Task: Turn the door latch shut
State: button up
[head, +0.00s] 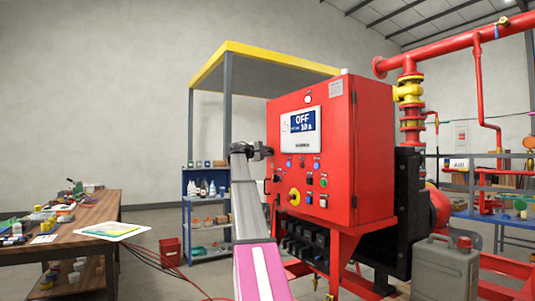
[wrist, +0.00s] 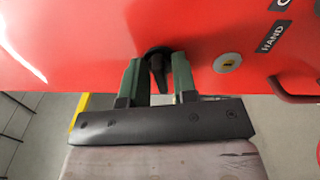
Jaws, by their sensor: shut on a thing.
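The door latch (wrist: 156,56) is a small black knob with a narrow handle on the red cabinet door, seen in the wrist view. Its handle points roughly down in that picture. My gripper (wrist: 157,76) has its two green fingers on either side of the handle, shut on it. In the head view my gripper (head: 264,152) reaches the left edge of the red cabinet (head: 290,130). The latch is hidden there by my gripper.
A round lock (wrist: 227,62) and a HAND label (wrist: 272,37) sit to the right of the latch. The cabinet front has a display (head: 301,122) and a yellow rotary switch (head: 295,197). A wooden table (head: 85,240) and blue shelf (head: 207,184) stand left.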

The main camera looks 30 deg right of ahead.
jog(key=shift+f+m, duration=0.1)
jog(key=shift+m, duration=1)
jog(key=shift+s, duration=0.1)
jog(key=o, duration=0.6)
jog(key=shift+a, duration=0.1)
jog(key=a, duration=1)
jog(key=shift+s+a, duration=0.15)
jog(key=shift+a, duration=0.15)
